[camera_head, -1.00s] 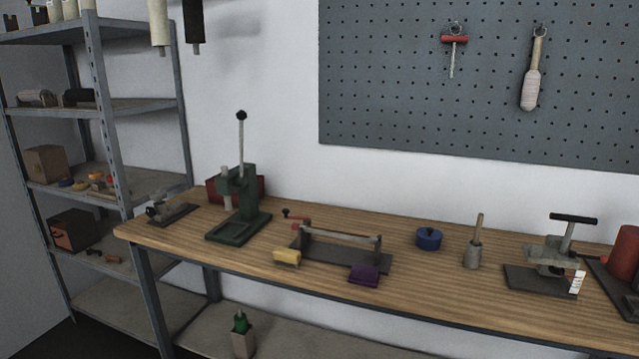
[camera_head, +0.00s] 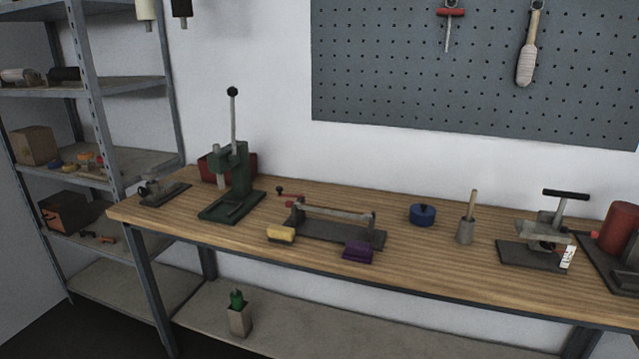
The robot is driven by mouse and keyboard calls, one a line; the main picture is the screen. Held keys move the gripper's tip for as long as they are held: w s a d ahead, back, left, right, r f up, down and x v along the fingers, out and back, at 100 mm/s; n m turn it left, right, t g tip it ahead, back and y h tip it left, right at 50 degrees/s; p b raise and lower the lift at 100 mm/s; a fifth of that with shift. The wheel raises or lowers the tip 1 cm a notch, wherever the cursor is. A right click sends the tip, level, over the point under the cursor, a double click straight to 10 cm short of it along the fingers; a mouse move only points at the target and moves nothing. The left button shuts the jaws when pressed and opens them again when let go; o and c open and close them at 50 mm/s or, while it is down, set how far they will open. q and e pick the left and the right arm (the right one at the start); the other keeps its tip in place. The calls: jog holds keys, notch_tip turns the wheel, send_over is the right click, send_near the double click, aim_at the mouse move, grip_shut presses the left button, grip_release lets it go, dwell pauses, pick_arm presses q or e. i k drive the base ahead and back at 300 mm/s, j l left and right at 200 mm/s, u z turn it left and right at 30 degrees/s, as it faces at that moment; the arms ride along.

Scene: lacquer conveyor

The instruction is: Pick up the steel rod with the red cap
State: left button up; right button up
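No rod can be picked out for certain as the steel rod with the red cap. A thin grey tool with a red crossbar (camera_head: 450,13) hangs on the pegboard, its top cut off by the picture edge. On the bench, a grey bar (camera_head: 337,211) lies level across a dark-based fixture, with red parts at its left end. Neither of my grippers is in view.
The wooden workbench (camera_head: 200,233) carries a green lever press (camera_head: 232,178), a yellow block (camera_head: 281,234), a purple block (camera_head: 358,250), a blue round pot (camera_head: 422,215), a grey holder (camera_head: 466,231), a black-handled clamp (camera_head: 547,240) and a red cylinder (camera_head: 617,228). Metal shelves (camera_head: 125,165) stand left.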

aim_at(357, 214)
jog(key=i+j+z, duration=0.15)
jog(key=i, duration=0.4)
jog(key=j+z, duration=0.1)
jog(key=z, duration=2.35)
jog(key=u, duration=2.45)
